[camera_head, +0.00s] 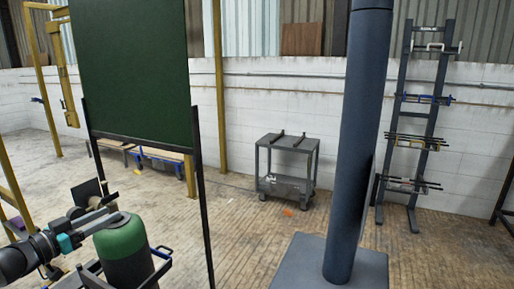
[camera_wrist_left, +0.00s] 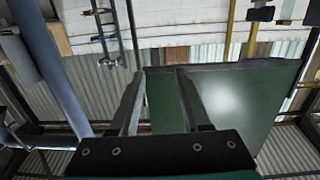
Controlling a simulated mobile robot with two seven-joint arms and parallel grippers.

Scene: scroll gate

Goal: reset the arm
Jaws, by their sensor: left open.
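My right gripper is in neither view.
A thick dark blue column (camera_head: 356,140) on a square base stands right of centre. A grey cart (camera_head: 287,146) stands by the white wall. A dark rack (camera_head: 410,140) with rods leans at the right. Yellow posts (camera_head: 219,90) stand at the left. The brick floor between is mostly clear.

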